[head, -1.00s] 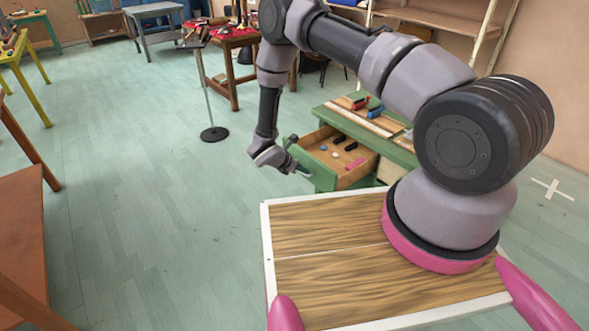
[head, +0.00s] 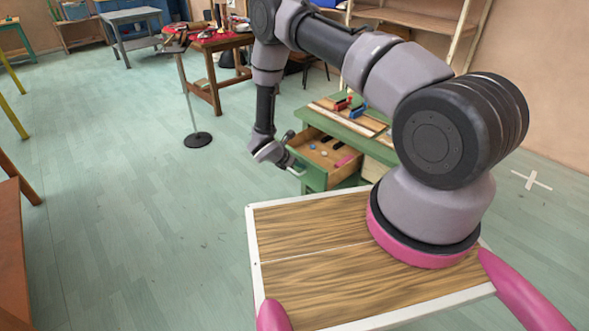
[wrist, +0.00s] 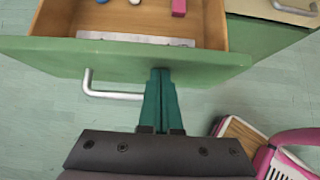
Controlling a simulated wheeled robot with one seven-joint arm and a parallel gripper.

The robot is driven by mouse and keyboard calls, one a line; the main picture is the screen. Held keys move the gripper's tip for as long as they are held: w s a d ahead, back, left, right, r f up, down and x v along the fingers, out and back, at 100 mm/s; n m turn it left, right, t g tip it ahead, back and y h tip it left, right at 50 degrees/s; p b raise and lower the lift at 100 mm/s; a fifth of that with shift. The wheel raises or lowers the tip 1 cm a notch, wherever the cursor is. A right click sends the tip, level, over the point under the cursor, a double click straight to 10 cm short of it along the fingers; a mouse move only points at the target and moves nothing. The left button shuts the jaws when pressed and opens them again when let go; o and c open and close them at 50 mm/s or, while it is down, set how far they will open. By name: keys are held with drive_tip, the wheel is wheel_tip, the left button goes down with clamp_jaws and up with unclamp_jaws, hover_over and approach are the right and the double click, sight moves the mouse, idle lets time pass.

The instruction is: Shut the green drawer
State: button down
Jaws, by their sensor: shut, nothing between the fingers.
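The green drawer (head: 315,177) stands open from the green workbench (head: 352,122), with its wooden inside and several small items showing. In the wrist view its green front (wrist: 60,57) spans the picture, with a silver bar handle (wrist: 110,95) on its outer face. My gripper (wrist: 160,74) is shut and empty. Its teal fingertips are at the outer side of the front, just right of the handle, and overlap the front in the picture. I cannot tell whether they touch it. In the head view my gripper (head: 295,168) is at the drawer's front.
Red and blue items lie on the workbench top. A brown table edge (head: 12,240) is at the far left. Open green floor (head: 130,200) lies between.

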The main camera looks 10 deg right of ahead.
drive_tip(key=w+d, duration=0.3)
drive_tip(key=d, duration=0.3)
drive_tip(key=w+d, duration=0.4)
drive_tip(key=d, duration=0.2)
drive_tip(key=w+d, duration=0.3)
drive_tip(key=d, duration=0.3)
drive_tip(key=shift+w+d, duration=0.1)
drive_tip(key=shift+w, duration=0.15)
drive_tip(key=shift+w+d, duration=0.15)
drive_tip(key=shift+d, duration=0.1)
